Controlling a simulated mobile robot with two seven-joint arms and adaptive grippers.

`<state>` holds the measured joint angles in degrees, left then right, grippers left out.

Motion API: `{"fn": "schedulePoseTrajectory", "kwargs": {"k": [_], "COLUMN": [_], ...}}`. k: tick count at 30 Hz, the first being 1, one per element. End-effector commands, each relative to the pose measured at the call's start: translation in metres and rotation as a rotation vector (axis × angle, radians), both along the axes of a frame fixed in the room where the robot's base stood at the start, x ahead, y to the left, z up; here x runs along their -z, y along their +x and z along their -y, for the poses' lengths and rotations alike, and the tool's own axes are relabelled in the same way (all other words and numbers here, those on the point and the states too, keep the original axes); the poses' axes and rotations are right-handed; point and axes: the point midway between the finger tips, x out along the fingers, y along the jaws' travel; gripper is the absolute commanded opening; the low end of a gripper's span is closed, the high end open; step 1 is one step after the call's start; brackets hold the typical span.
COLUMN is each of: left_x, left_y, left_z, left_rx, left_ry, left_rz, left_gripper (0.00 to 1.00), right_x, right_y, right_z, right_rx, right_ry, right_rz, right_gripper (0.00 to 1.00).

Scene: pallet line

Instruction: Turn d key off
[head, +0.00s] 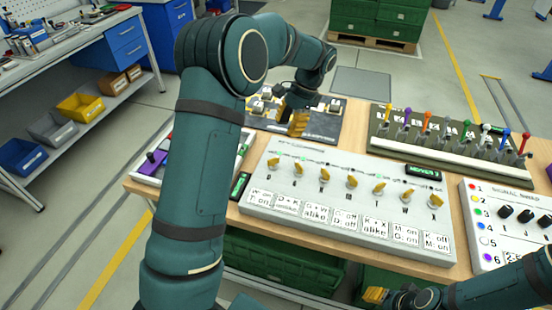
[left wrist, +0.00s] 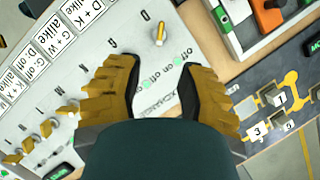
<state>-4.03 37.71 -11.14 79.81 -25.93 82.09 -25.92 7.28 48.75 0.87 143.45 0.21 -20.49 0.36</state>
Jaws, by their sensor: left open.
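A light grey key panel (head: 345,222) lies on the table with a row of yellow keys. The leftmost key (head: 273,162) appears to be the d key. In the left wrist view the d key (left wrist: 160,36) stands beside a letter that looks like D, beyond my fingertips. I cannot tell whether it points to on or off. My left gripper (head: 298,124) is over the panel's back edge; its yellow fingers are apart and empty in the left wrist view (left wrist: 160,90). My right gripper (head: 376,295) is low in front of the panel, its jaws unclear.
A board of coloured levers (head: 450,140) stands behind the panel on the right. A dark board with small blocks (head: 325,125) lies behind it. A white board with knobs (head: 510,230) is at right, and a tray with a purple handle (head: 152,160) at left.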

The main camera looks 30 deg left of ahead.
Motion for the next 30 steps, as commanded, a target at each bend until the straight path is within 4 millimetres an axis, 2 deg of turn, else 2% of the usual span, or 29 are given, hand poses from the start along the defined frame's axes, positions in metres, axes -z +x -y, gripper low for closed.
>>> {"fn": "schedulePoseTrajectory", "kwargs": {"k": [9, 15, 21, 30], "left_x": [0.06, 0.092, 0.109, 0.114], "left_y": [-0.021, -0.032, -0.038, -0.04], "left_z": [-0.013, -0.019, -0.024, -0.025], "left_rx": [-0.002, -0.002, -0.001, -0.001], "left_ry": [0.001, -0.001, 0.0, 0.0], "left_rz": [-0.004, -0.003, -0.001, 0.0], "left_gripper": [0.38, 0.38, 0.38, 0.38], "right_x": [0.014, 0.019, 0.022, 0.023], "right_y": [-0.003, -0.005, -0.007, -0.007], "right_z": [-0.001, -0.001, -0.001, -0.001], "right_rx": [-0.006, -0.01, -0.012, -0.013], "right_ry": [0.002, 0.003, 0.003, 0.004], "right_rz": [-0.008, -0.012, -0.015, -0.016], "right_gripper": [0.47, 0.47, 0.47, 0.47]}}
